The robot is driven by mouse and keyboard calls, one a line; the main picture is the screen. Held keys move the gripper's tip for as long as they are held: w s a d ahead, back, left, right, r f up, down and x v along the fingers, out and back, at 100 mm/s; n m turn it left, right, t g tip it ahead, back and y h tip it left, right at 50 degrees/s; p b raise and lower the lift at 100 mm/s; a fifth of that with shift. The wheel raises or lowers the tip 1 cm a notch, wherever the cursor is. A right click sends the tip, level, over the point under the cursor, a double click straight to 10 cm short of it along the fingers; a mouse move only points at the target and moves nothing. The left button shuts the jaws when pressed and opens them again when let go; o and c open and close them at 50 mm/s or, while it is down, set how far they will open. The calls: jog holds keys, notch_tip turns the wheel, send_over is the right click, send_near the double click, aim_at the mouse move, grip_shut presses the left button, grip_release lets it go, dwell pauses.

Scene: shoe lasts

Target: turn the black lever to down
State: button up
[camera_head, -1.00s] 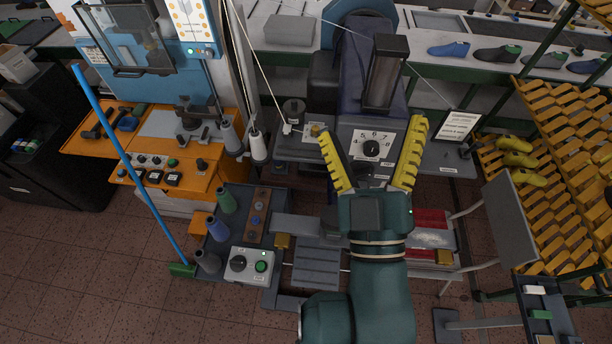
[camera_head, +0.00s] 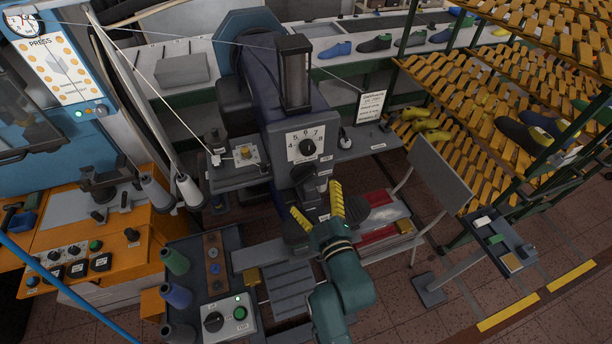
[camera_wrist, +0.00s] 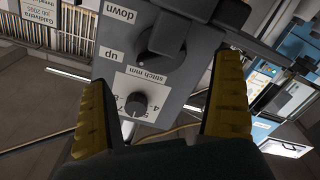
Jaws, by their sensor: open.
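The black lever (camera_wrist: 165,42) is on the grey machine face in the wrist view, beside the labels "down" and "up". Which label it points at I cannot tell clearly. In the head view the dark lever (camera_head: 303,174) shows below the numbered dial, small and partly merged with the dark machine. My gripper (camera_head: 318,205) is open, with yellow-padded fingers apart, below the dial and close to the machine front. In the wrist view my gripper (camera_wrist: 163,78) has the lever and a black knob between its fingers in the picture. I see no contact.
The black stitch dial knob (camera_wrist: 136,103) sits beside the lever. A grey tilted panel (camera_head: 440,185) stands to the right. Thread cones (camera_head: 175,262) and a switch box (camera_head: 228,318) stand at lower left. A yellow rack (camera_head: 480,100) fills the right side.

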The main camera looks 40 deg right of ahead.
aim_at(306, 177)
jog(key=x, duration=0.6)
jog(key=shift+c, duration=0.2)
jog(key=c, duration=1.1)
